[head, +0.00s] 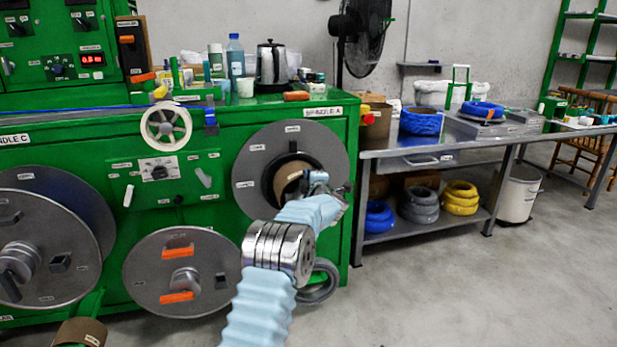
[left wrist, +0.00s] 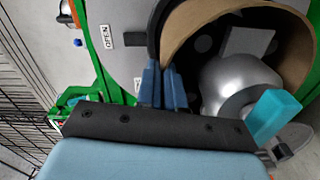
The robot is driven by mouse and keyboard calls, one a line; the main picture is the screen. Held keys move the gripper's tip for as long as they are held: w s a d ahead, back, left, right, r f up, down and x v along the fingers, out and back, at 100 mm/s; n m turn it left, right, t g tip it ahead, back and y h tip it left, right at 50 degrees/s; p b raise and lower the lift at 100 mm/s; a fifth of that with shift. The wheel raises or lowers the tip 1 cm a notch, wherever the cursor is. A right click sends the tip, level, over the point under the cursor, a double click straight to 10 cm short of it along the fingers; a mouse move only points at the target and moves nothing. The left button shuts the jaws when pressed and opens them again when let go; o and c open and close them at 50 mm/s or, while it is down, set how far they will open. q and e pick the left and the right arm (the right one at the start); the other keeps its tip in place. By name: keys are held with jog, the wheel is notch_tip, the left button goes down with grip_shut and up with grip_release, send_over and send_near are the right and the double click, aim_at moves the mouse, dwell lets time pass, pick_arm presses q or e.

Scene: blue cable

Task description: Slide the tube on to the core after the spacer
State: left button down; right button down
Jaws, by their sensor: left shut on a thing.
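A brown cardboard tube (head: 284,182) is at the grey flange disc (head: 252,155) of spindle A in the head view. My left gripper (head: 318,184) is at its right side, shut on its wall. In the left wrist view my fingers (left wrist: 163,85) pinch the tube's rim (left wrist: 190,35). The tube surrounds the silver core (left wrist: 232,82), which shows inside its mouth. A black ring (left wrist: 160,30), seemingly the spacer, lies behind the tube, by the disc. How far the tube is along the core I cannot tell. My right gripper is not in view.
Another cardboard tube (head: 80,332) stands low at the left. Large reel discs (head: 182,255) sit on the green machine (head: 225,125). A grey table (head: 440,150) with cable coils stands at the right. The floor (head: 480,290) there is clear.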

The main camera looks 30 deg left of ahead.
pick_arm(q)
jog(key=shift+w+a+r+p, duration=0.15)
jog(key=shift+w+a+p, duration=0.25)
jog(key=shift+a+p, duration=0.2)
dwell(0.6)
jog(key=shift+f+b, duration=0.5)
jog(key=shift+f, duration=0.15)
dwell(0.6)
jog(key=c, duration=1.4)
grip_release()
jog(key=shift+a+f, duration=0.1)
jog(key=shift+f, duration=0.05)
jog(key=shift+o, duration=1.1)
jog(key=o, duration=0.5)
jog(key=shift+d+f, duration=0.1)
jog(key=shift+d, duration=0.1)
jog(key=shift+d+f+b, duration=0.1)
jog(key=shift+f+b, duration=0.15)
jog(key=shift+b, duration=0.1)
jog(key=shift+c, duration=0.9)
jog(key=shift+s+d+b, duration=0.35)
jog(key=shift+d+b, duration=0.1)
jog(key=shift+b, duration=0.25)
